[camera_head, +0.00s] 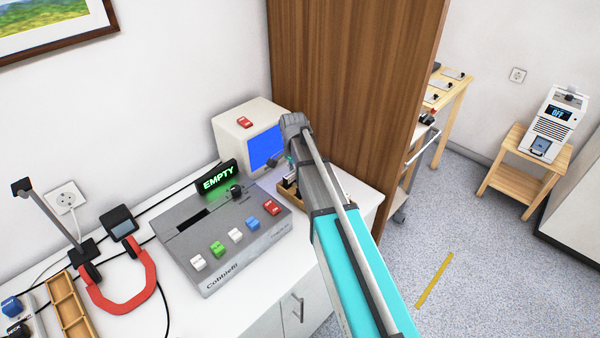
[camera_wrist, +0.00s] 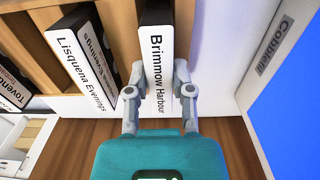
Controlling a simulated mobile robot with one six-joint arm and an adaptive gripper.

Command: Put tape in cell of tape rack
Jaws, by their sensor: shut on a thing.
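My gripper (camera_wrist: 159,75) is shut on a tape labelled "Brimmow Harbour" (camera_wrist: 158,42), a black case with a white spine. The tape is upright, spine towards the wrist camera, at the rightmost visible cell of the wooden tape rack (camera_wrist: 122,35). How deep it sits is not clear. Left of it, "Lisquena Evenings" (camera_wrist: 80,55) leans in its cell, and another tape, "Tovenda…" (camera_wrist: 14,88), stands further left. In the head view, my arm hides most of the rack (camera_head: 291,203) and the gripper.
A monitor (camera_head: 250,138) stands beside the rack; its blue screen shows in the wrist view (camera_wrist: 290,100). A grey machine (camera_head: 222,240) with coloured buttons and a lit "EMPTY" sign (camera_head: 218,178) is on the white counter. A tall wooden panel (camera_head: 350,75) rises behind my arm.

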